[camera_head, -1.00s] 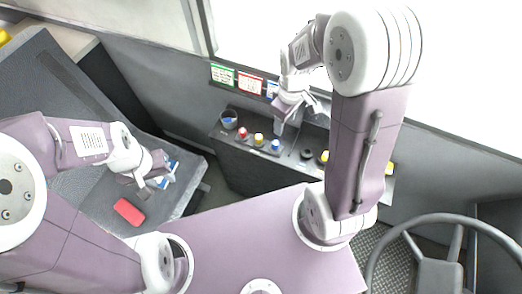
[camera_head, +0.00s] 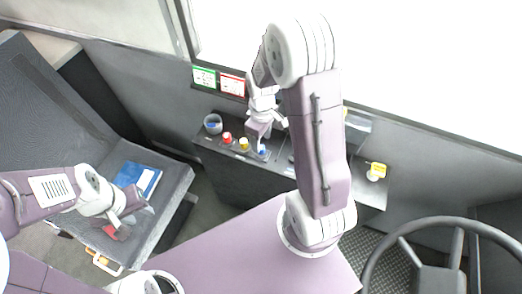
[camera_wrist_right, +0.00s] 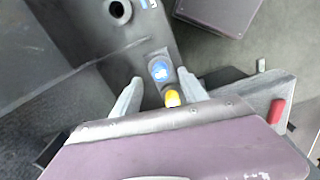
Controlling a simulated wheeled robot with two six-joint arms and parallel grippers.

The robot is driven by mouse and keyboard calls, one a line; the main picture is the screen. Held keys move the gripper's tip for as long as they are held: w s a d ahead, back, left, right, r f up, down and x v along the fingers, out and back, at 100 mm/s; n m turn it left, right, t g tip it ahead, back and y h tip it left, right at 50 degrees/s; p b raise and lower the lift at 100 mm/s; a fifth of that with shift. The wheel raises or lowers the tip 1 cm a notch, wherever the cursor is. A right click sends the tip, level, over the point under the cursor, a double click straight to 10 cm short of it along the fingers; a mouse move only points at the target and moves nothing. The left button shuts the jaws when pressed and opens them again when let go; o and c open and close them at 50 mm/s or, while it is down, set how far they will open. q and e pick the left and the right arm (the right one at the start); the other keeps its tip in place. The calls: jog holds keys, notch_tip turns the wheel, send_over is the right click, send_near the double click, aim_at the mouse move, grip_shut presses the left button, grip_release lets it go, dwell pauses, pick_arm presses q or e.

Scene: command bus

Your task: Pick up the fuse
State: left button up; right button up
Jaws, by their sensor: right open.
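Several coloured fuse-like pieces stand in a row on the dark console: a red one (camera_head: 227,138), a yellow one (camera_head: 244,145) and a blue one (camera_head: 263,152). The task does not say which is the fuse. My right gripper (camera_head: 266,128) is above the blue piece, open and empty. In the right wrist view, the blue piece (camera_wrist_right: 160,70) lies between the fingertips and the yellow piece (camera_wrist_right: 172,98) is closer to the palm. My left gripper (camera_head: 132,212) is beside a red block (camera_head: 117,232) on the seat and partly hides it; its jaw opening is unclear.
A grey cup (camera_head: 213,124) with something blue inside stands at the console's left end. A blue booklet (camera_head: 138,178) lies on the grey seat. A yellow-labelled piece (camera_head: 376,171) is at the console's right. A steering wheel (camera_head: 440,225) is at lower right.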

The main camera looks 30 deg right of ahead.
notch_tip(320, 180, down, 4)
jog(key=shift+a+f+b, duration=0.1)
jog(key=shift+f+b, duration=0.15)
jog(key=shift+b, duration=0.45)
jog(key=shift+f, duration=0.25)
grip_shut()
pick_arm(q)
jog(key=shift+f, duration=0.7)
pick_arm(e)
jog(key=shift+r, duration=0.1)
